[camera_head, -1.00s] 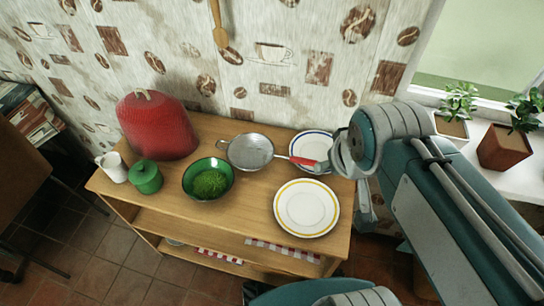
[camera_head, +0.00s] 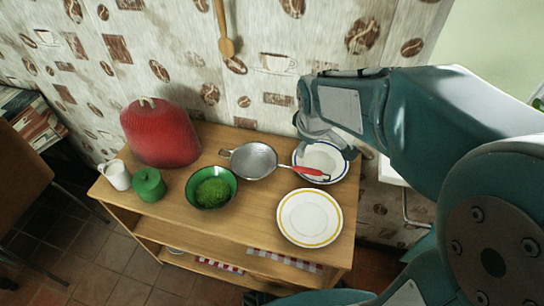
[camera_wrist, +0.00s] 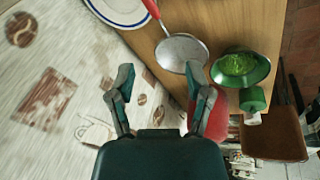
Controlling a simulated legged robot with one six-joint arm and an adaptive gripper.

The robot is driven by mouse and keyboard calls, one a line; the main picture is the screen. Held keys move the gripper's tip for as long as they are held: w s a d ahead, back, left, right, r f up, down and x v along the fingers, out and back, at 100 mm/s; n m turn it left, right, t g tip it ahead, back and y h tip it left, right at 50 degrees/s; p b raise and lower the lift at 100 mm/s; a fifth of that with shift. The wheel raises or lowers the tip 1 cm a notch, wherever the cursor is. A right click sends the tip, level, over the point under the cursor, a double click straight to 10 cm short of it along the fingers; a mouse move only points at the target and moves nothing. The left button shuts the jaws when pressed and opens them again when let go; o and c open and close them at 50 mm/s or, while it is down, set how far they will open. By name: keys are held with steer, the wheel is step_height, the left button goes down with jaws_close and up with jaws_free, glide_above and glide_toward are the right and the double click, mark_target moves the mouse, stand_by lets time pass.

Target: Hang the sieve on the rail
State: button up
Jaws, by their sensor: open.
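The sieve (camera_head: 253,161) lies on the wooden sideboard top in the head view. Its grey mesh bowl is beside a green bowl, and its red handle (camera_head: 308,171) reaches right over the blue-rimmed plate (camera_head: 327,153). In the wrist view, the sieve (camera_wrist: 181,53) is at the top centre, with its handle running off the upper edge. My gripper (camera_head: 328,142) is above the back part of the blue-rimmed plate, apart from the handle. In the wrist view, its fingers (camera_wrist: 160,82) are spread with nothing between them. I cannot make out the rail in either view.
A green bowl (camera_head: 228,202) with green contents, a green canister (camera_head: 148,185), a white jug (camera_head: 116,175), a red rounded object (camera_head: 163,134) and a yellow-rimmed plate (camera_head: 309,218) share the top. A wooden spoon (camera_head: 225,46) hangs against the patterned wall.

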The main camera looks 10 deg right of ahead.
mark_target(296, 167)
steer(key=w+f+n, duration=0.1)
steer(key=w+f, duration=0.1)
steer(key=f, duration=0.3)
steer(key=w+f+n+g, duration=0.1)
steer(key=w+f+n, duration=0.1)
steer(key=f, duration=0.4)
steer(key=w+a+f+n, duration=0.1)
steer(key=w+f+n, duration=0.1)
steer(key=w+f, duration=0.2)
steer(key=shift+x, duration=0.9)
steer(key=x, duration=0.2)
steer(key=d+x, duration=0.1)
steer(key=x, duration=0.2)
steer(key=shift+s+f, duration=0.1)
steer(key=shift+s, duration=0.05)
jaws_close()
